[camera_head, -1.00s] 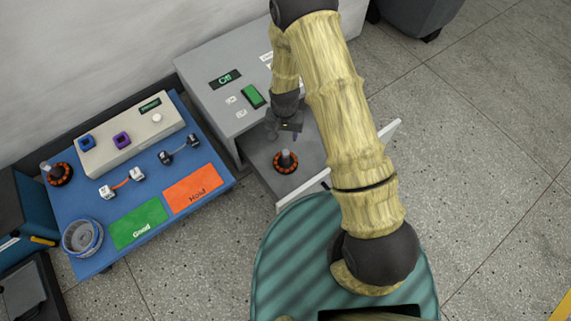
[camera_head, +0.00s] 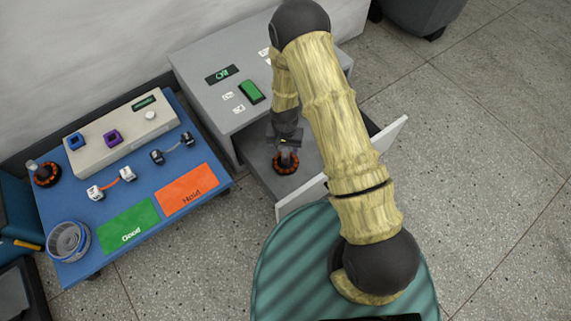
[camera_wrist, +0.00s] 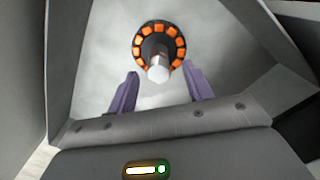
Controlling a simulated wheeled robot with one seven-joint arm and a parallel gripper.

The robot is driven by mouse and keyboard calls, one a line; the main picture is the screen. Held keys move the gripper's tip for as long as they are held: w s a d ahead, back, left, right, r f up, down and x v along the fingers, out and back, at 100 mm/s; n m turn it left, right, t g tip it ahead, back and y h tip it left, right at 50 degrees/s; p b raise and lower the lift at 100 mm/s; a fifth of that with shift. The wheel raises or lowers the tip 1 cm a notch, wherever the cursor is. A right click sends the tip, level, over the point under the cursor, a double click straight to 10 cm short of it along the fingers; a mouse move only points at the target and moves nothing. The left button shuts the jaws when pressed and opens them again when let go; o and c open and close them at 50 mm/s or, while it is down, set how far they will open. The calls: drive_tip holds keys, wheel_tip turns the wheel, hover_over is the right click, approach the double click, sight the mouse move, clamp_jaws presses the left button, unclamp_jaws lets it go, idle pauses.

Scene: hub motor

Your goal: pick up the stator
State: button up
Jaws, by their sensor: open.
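A stator (camera_head: 286,163), a ring of orange coils with a grey shaft standing up from its middle, stands in the open drawer (camera_head: 262,180) of the grey cabinet. My gripper (camera_head: 286,147) is right above it in the head view, pointing down and partly hiding it. In the wrist view my gripper (camera_wrist: 160,90) is open. Its two purple fingers are apart, with the shaft end of the stator (camera_wrist: 178,42) showing between and a little beyond their tips. I cannot tell whether the fingers touch it. A second, similar stator (camera_head: 45,176) stands at the left end of the blue table.
Drawer walls stand close around my gripper, with the white drawer front (camera_head: 390,134) on the near side. The blue table (camera_head: 90,212) holds a grey control box (camera_head: 90,155), a green Good mat (camera_head: 128,226), an orange Hold mat (camera_head: 187,190), a round housing (camera_head: 68,240) and cable pieces.

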sight(285, 157)
drive_tip(key=shift+f, duration=0.6)
wheel_tip(285, 157, down, 5)
drive_tip(key=b, duration=0.5)
drive_tip(key=shift+d+f, duration=0.1)
drive_tip(key=shift+f, duration=0.05)
drive_tip(key=shift+c, duration=0.4)
clamp_jaws()
